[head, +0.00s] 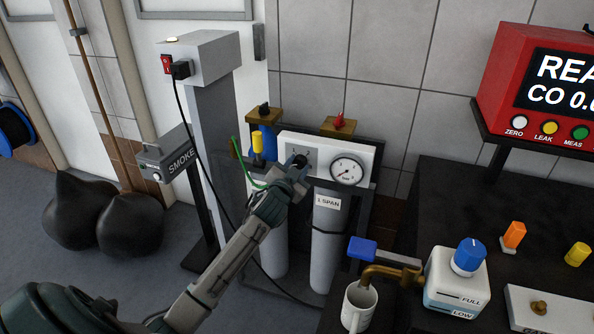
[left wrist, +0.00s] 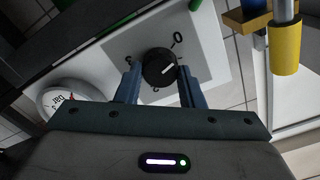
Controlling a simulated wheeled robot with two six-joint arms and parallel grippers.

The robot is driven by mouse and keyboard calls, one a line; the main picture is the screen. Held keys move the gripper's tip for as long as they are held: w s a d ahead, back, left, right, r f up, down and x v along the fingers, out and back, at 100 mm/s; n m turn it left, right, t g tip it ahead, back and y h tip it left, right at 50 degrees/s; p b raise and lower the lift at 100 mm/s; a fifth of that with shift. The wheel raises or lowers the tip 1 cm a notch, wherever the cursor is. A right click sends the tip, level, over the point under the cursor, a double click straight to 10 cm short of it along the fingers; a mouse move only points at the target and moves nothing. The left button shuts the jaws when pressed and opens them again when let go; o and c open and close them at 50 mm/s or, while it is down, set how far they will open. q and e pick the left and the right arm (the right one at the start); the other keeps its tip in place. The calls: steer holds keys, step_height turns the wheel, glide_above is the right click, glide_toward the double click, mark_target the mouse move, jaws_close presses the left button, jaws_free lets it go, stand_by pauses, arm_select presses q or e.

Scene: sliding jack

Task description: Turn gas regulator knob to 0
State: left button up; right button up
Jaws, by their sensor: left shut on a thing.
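The gas regulator is a white panel (head: 326,150) mounted above two grey gas cylinders. Its black round knob (left wrist: 159,69) has a white pointer line and sits between the two blue fingers of my left gripper (left wrist: 160,84). The pointer is angled towards the upper right in the left wrist view, near the "0" printed beside the knob; I cannot tell if it lines up exactly. In the head view my left gripper (head: 290,176) reaches the panel and covers much of the knob. A round gauge marked bar (head: 347,170) is right of the knob. My right gripper is not in view.
Blue and yellow fittings (head: 258,143) stand left of the panel, with a green hose (head: 245,170) below. A black bench (head: 450,190) at the right carries a tap, a mug (head: 357,308) and several knobs.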

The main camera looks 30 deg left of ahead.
arm_select(q)
steer(key=shift+f+n+b, duration=0.15)
steer(key=shift+n+b, duration=0.3)
steer(key=shift+n, duration=0.85)
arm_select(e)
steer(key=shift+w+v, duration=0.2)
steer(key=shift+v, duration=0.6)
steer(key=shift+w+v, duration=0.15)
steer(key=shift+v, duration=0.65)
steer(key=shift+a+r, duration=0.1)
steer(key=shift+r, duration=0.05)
arm_select(q)
steer(key=o, duration=1)
steer(key=shift+s, duration=0.1)
steer(key=shift+s+d, duration=0.1)
steer(key=shift+s, duration=0.2)
steer(key=shift+b+v, duration=0.5)
steer(key=shift+v, duration=4.55)
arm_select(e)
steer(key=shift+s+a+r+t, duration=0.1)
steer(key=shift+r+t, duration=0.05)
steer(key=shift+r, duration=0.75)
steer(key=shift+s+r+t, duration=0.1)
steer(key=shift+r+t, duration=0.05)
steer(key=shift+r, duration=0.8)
